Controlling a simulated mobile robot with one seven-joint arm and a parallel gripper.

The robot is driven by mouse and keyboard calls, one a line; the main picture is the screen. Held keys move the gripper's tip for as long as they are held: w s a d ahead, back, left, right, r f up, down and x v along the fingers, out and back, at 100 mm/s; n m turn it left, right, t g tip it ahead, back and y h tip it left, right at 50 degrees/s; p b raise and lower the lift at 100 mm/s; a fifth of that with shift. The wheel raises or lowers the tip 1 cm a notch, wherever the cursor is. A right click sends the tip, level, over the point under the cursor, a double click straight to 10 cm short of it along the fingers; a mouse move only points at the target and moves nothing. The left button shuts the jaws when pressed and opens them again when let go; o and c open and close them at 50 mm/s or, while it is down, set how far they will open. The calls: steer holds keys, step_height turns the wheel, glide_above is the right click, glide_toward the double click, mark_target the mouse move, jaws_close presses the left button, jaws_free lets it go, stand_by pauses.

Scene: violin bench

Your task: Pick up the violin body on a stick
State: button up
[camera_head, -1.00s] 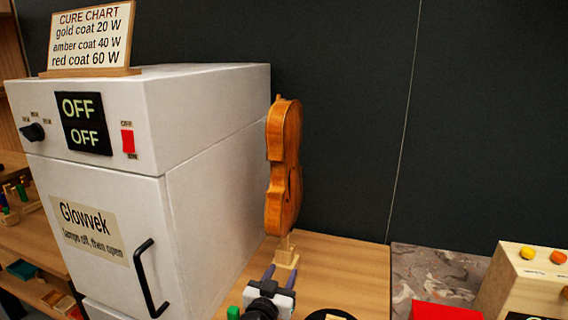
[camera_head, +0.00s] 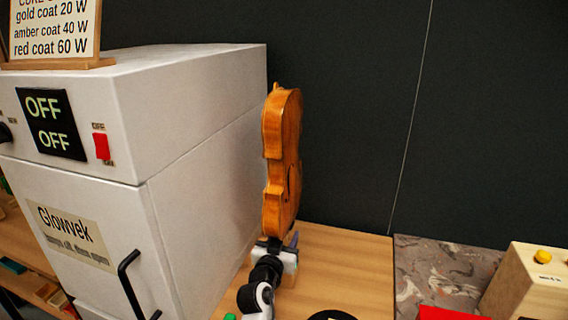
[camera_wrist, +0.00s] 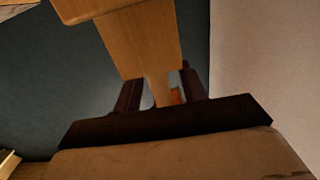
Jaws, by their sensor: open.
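The violin body (camera_head: 282,160) is orange-brown and stands upright beside the white cabinet in the head view. Its stick is mostly hidden there behind my gripper (camera_head: 278,244), which is just below the body's lower end. In the wrist view my gripper (camera_wrist: 160,92) is open, with one dark finger on each side of a narrow pale wooden piece, which looks like the stick (camera_wrist: 158,90). I cannot tell whether either finger touches it. A wider wooden part crosses the top of that view, and a brown surface fills the bottom; I cannot tell which parts these are.
The white cabinet (camera_head: 205,160) stands close on the left, its displays reading OFF, with a black handle (camera_head: 132,285). A dark wall (camera_head: 350,110) is behind. Bare wooden bench (camera_head: 345,265) lies to the right, then a marbled slab (camera_head: 440,270) and a pale wooden box (camera_head: 530,285).

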steer(key=shift+w+d, duration=0.15)
steer(key=shift+w, duration=0.35)
jaws_close()
steer(key=shift+r, duration=0.2)
step_height(320, 180, up, 19)
steer(key=b, duration=0.2)
steer(key=shift+r+b, duration=0.1)
steer(key=shift+b, duration=0.2)
steer(key=shift+r+p, duration=2.45)
steer(key=shift+r, duration=0.95)
steer(key=shift+f, duration=0.1)
